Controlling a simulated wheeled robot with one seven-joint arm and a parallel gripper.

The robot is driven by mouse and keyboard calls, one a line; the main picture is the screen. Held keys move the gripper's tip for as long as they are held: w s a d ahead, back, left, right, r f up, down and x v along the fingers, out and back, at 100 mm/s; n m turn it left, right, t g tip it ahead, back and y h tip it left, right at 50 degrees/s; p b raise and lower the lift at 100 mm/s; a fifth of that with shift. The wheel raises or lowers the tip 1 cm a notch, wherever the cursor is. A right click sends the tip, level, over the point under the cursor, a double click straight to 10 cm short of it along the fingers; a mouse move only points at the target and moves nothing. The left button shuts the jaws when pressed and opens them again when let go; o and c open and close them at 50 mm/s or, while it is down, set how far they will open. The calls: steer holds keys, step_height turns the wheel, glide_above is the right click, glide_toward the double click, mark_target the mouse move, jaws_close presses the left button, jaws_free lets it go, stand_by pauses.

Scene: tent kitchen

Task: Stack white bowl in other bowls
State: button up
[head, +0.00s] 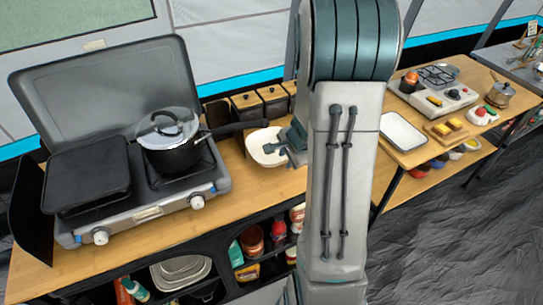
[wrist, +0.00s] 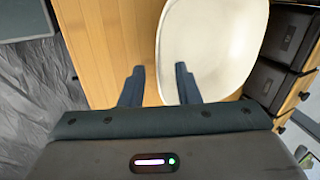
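The white bowl (head: 260,158) sits on the wooden counter, right of the stove and partly hidden by my gripper. In the wrist view the white bowl (wrist: 215,45) fills the upper middle. My gripper (wrist: 160,78) is open, with its two dark fingers apart. The bowl's left rim lies between the fingers in the picture: the right finger overlaps the bowl, the left one is over bare wood. I cannot tell whether they touch it. Pale stacked dishes or bowls (head: 180,272) are on the shelf below the counter. Whether these are the other bowls is unclear.
A lidded pot (head: 172,148) stands on the stove (head: 140,195), its handle pointing toward the bowl. Dark boxes (head: 273,100) line the counter behind the bowl. A white tray (head: 402,132) and a small burner (head: 435,90) are on the right table. My arm hides the middle.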

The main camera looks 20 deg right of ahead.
steer(key=x, duration=0.2)
steer(key=shift+f, duration=0.3)
jaws_close()
